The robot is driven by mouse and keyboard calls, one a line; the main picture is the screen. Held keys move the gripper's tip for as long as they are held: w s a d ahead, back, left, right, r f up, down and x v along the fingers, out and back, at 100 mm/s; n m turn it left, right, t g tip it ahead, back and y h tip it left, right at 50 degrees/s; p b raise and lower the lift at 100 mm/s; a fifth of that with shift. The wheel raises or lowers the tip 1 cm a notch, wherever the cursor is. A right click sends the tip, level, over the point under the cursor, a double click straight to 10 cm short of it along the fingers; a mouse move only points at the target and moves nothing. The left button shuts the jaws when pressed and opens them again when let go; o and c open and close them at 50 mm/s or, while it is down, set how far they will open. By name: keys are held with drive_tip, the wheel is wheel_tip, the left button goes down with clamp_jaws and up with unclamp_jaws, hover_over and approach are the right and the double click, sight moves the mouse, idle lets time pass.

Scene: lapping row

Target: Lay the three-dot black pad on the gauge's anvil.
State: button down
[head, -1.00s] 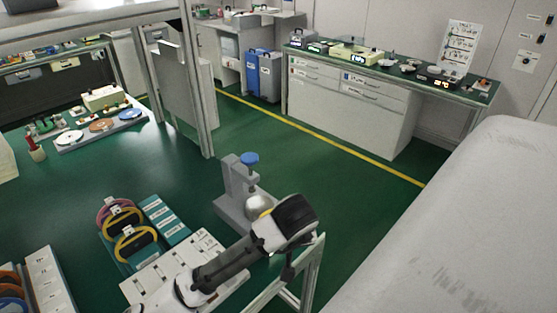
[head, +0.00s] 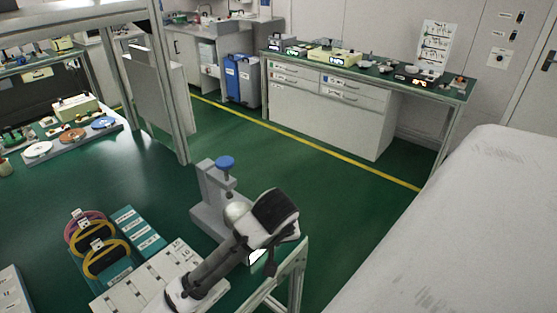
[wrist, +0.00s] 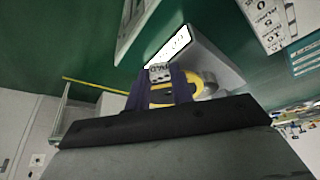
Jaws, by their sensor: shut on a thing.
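My gripper (wrist: 163,90) is shut on a dark pad with a yellow rim (wrist: 160,98). A white tag with black dots (wrist: 160,73) stands up between the fingers; the dots are too small to count surely. The grey gauge (head: 207,190) stands on the green bench, with a blue knob (head: 225,162) on top. Its grey body (wrist: 205,62) and lit readout (wrist: 170,46) lie just past my fingers in the wrist view. In the head view my wrist hides the pad and my fingertips. The anvil is not clearly visible, so I cannot tell whether the pad touches it.
A rack (head: 122,284) left of the gauge holds upright pads, one purple-rimmed (head: 72,226) and one yellow-rimmed (head: 84,262). A white labelled tray (head: 135,290) lies beside it. A metal frame post (head: 170,90) rises behind. Bare green bench lies left of the gauge.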

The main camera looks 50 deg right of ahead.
drive_tip(key=w, duration=0.1)
drive_tip(key=w+f+b, duration=0.1)
drive_tip(key=shift+w+a, duration=0.15)
drive_tip(key=shift+w, duration=0.15)
drive_tip(key=shift+w+a+f+b, duration=0.15)
drive_tip(key=shift+w+b, duration=0.5)
drive_tip(key=shift+w, duration=1.5)
drive_tip(key=shift+w+a+f+b, duration=0.15)
drive_tip(key=shift+w+b, duration=0.45)
drive_tip(key=shift+w, duration=1.55)
drive_tip(key=shift+f, duration=0.35)
drive_tip(key=c, duration=1.1)
unclamp_jaws()
drive_tip(key=shift+c, duration=0.2)
drive_tip(key=shift+s, duration=0.1)
drive_tip(key=v, duration=1.4)
